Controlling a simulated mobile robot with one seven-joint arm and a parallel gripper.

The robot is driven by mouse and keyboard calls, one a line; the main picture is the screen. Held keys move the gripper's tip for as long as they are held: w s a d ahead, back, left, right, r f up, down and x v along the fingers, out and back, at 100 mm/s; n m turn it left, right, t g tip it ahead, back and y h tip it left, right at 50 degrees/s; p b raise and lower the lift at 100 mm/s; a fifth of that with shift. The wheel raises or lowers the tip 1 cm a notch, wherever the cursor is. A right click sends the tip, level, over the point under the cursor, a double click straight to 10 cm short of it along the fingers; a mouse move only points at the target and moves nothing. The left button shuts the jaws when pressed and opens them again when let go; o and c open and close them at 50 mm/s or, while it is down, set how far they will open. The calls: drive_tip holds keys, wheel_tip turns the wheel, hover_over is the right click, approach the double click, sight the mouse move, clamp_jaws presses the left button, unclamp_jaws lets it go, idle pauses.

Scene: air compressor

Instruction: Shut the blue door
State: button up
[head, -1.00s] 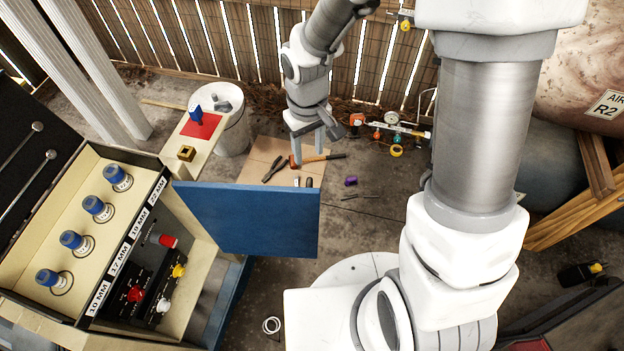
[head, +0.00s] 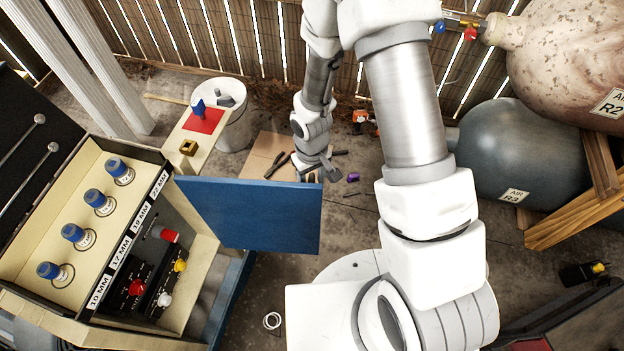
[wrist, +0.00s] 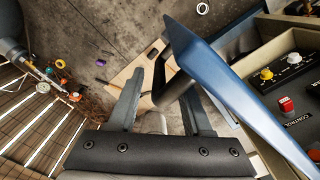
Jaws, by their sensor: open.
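The blue door (head: 250,213) of the cabinet stands open, swung out to the right of the cabinet front. It also shows in the wrist view (wrist: 215,70), slanting from top middle to lower right. My gripper (head: 326,176) is just behind the door's upper right corner in the head view, its fingers partly hard to make out there. In the wrist view my gripper (wrist: 160,100) has its two fingers spread apart, with the right finger close beside the door. A dark bar shows between the fingers and the door; I cannot tell what it is or whether anything touches.
The cabinet (head: 140,240) holds blue-capped sockets and red, yellow and white knobs. A narrow ledge with a red pad (head: 203,120) and a white bucket (head: 232,115) stand behind the door. Tools lie on a board (head: 262,155). Tanks (head: 530,150) stand at right.

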drive_tip(key=shift+f, duration=0.15)
clamp_jaws()
drive_tip(key=shift+d, duration=0.2)
idle(1.2)
